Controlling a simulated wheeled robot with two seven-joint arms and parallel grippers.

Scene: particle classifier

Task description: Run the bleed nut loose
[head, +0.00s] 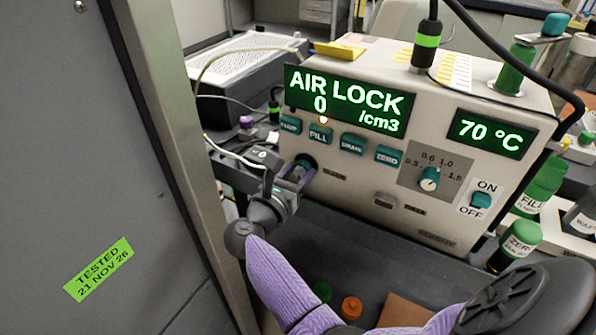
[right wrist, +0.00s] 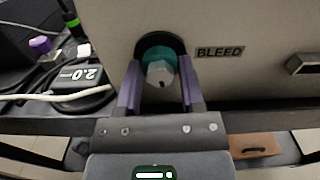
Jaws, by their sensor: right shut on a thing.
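The bleed nut (right wrist: 160,62) is a teal knob with a pale hexagonal end, in a dark round recess beside the "BLEED" label (right wrist: 220,52) on the instrument's front panel. In the head view the nut (head: 307,163) shows partly, low on the left of the panel. My right gripper (head: 298,174) reaches it from the front. In the right wrist view its purple fingers (right wrist: 158,82) stand on the left and right sides of the nut, shut on it. How far the nut is unscrewed cannot be told. My left gripper is not in view.
The instrument's display (head: 345,100) reads "AIR LOCK 0 /cm3"; another (head: 490,133) reads "70 °C". Teal buttons (head: 353,143) sit above the nut. Green-capped bottles (head: 517,243) stand at right. A grey cabinet side (head: 90,170) closes off the left. A cable lies left of the nut.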

